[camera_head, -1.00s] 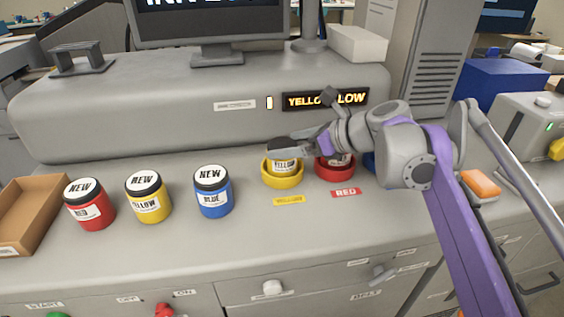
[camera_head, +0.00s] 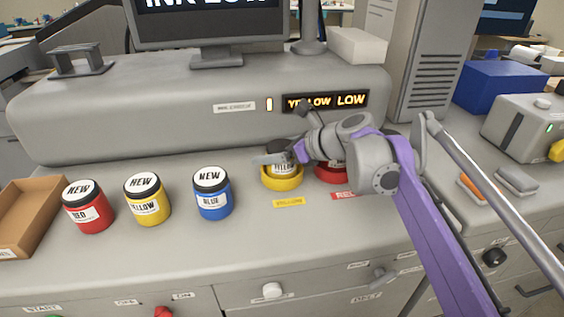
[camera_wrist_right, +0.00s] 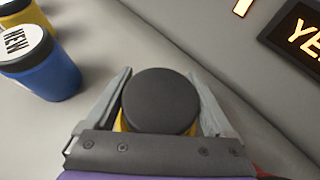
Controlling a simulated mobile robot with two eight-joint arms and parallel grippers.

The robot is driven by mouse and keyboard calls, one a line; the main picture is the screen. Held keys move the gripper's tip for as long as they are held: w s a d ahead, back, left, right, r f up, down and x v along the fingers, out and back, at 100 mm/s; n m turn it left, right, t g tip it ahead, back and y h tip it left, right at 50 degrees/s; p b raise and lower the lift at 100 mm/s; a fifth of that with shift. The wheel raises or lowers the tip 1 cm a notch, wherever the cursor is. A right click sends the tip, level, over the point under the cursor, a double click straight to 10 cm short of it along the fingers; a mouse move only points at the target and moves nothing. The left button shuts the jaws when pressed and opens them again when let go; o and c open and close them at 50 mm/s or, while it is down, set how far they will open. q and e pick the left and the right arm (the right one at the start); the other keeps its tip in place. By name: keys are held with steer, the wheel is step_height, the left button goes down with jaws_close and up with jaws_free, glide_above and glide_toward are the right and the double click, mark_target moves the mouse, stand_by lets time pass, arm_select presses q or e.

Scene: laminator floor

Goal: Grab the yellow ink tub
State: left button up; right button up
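A yellow ink tub (camera_head: 284,170) with a black lid sits in a yellow round holder (camera_head: 283,184) on the counter. My right gripper (camera_head: 276,158) is at this tub, partly covering its top in the head view. In the right wrist view, the black lid (camera_wrist_right: 160,100) lies between the two spread fingers (camera_wrist_right: 160,73), one on each side. I cannot tell whether they touch the tub. Another yellow tub (camera_head: 148,203), with a white "NEW" lid label, stands upright to the left. My left gripper is not in view.
A new red tub (camera_head: 88,210) and a new blue tub (camera_head: 212,197) flank the new yellow one. A red holder (camera_head: 331,173) sits right of the yellow holder, partly behind my arm. A cardboard tray (camera_head: 45,205) is at far left. A display (camera_head: 325,101) reads "YELLOW LOW".

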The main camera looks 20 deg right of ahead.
steer(key=c, duration=0.5)
steer(key=shift+r, duration=0.1)
